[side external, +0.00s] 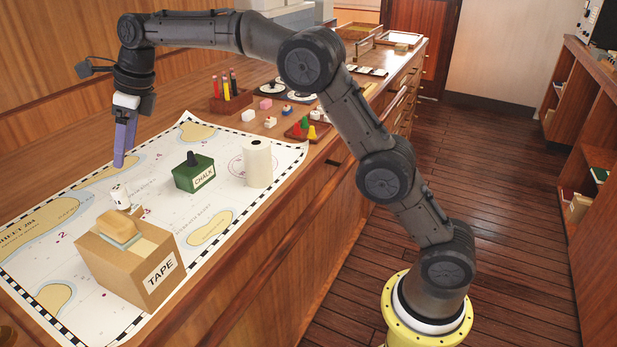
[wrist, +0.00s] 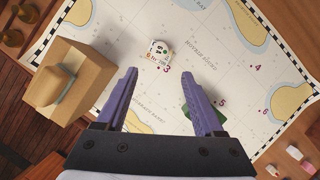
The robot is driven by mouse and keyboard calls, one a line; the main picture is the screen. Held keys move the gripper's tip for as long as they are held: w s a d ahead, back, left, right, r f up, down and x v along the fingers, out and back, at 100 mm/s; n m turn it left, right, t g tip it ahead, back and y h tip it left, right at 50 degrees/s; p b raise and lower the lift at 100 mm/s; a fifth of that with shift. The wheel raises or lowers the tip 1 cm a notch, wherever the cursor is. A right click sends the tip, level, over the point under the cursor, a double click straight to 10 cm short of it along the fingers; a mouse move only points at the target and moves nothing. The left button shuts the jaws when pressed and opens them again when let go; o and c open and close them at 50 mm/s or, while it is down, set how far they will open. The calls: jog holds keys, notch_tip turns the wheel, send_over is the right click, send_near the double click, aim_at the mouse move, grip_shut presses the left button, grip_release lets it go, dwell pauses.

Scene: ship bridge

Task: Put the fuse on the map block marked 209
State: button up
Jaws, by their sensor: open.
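A small white upright piece with dark markings (side external: 120,196) stands on the chart (side external: 75,265), beside the TAPE box. No marking 209 is readable on any block. My gripper (side external: 119,164) points down above the chart, behind the white piece in the side view. Its purple fingers are apart with nothing between them in the wrist view (wrist: 157,73).
A cardboard TAPE box (side external: 135,268) with a tan object on top stands close to the white piece. A green CHALK box (side external: 194,173) and a white roll (side external: 258,163) stand farther right. Small blocks (side external: 248,115) and a pen holder (side external: 230,98) lie beyond the chart.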

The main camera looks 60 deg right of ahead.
jog(key=s+d+r+n, duration=0.2)
jog(key=s+n, duration=0.3)
jog(key=s, duration=0.2)
jog(key=s+d+r+n+t+h, duration=0.1)
jog(key=s+d+r+n, duration=0.15)
jog(key=s+n, duration=0.4)
jog(key=s+d+r+n, duration=0.2)
jog(key=s+d+n, duration=0.1)
jog(key=s, duration=0.6)
jog(key=s+d+f+n, duration=0.1)
jog(key=s+f+n, duration=0.2)
jog(key=s, duration=0.3)
jog(key=s+d+f+n+h, duration=0.1)
jog(key=s+f+n, duration=0.2)
jog(key=s+n, duration=0.3)
jog(key=s+d+f+n+t, duration=0.1)
jog(key=s+f+n, duration=0.3)
jog(key=s, duration=0.4)
jog(key=shift+s+d+n, duration=0.25)
jog(key=shift+d+n, duration=0.15)
jog(key=shift+n, duration=0.25)
